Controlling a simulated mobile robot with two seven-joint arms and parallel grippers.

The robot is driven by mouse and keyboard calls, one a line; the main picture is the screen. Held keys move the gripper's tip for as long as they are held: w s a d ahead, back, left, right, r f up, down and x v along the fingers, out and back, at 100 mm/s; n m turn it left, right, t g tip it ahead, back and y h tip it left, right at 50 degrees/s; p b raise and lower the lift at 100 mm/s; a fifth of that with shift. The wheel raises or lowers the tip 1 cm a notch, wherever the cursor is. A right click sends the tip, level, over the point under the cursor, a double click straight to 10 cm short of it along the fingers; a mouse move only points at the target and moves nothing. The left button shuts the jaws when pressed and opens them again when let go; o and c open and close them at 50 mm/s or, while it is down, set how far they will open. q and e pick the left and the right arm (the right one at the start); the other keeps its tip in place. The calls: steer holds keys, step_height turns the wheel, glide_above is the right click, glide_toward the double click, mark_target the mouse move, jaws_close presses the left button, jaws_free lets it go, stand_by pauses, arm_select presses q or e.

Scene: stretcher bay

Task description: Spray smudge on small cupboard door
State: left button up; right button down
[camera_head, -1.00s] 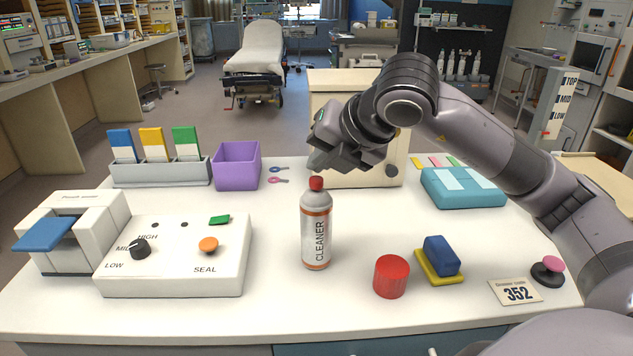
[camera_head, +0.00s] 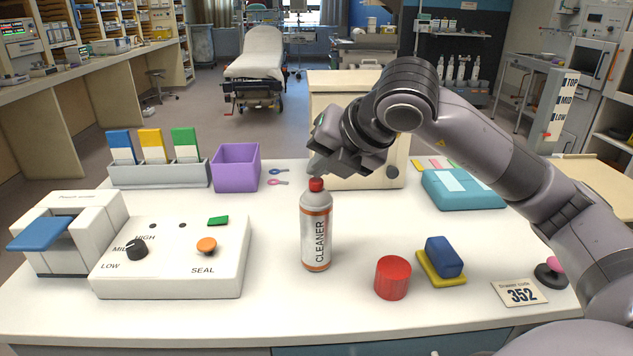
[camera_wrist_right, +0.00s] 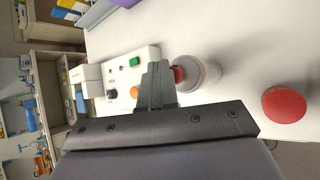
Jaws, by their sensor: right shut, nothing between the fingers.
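A cleaner bottle (camera_head: 316,238) with a red top stands upright on the white counter; it also shows in the right wrist view (camera_wrist_right: 205,75). My right gripper (camera_head: 318,172) is shut and empty, just above the bottle's red top; I cannot tell whether it touches. In the right wrist view its closed fingertips (camera_wrist_right: 155,70) lie beside the red top. The small cream cupboard (camera_head: 345,90) stands behind my right arm, which hides most of its front. I cannot see a smudge on its door. My left gripper is not in view.
A red cylinder (camera_head: 393,278), a blue block on a yellow base (camera_head: 443,260) and a code card (camera_head: 519,293) lie right of the bottle. A sealer panel (camera_head: 175,265) and a purple bin (camera_head: 236,168) stand left. A teal case (camera_head: 463,190) lies at right.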

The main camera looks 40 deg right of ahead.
mark_target(321, 182)
steer(key=shift+f, duration=0.15)
steer(key=shift+r+p, duration=0.3)
steer(key=shift+r, duration=0.45)
step_height(321, 182, up, 6)
steer(key=p, duration=0.4)
steer(key=shift+s, duration=0.1)
stand_by(0.9)
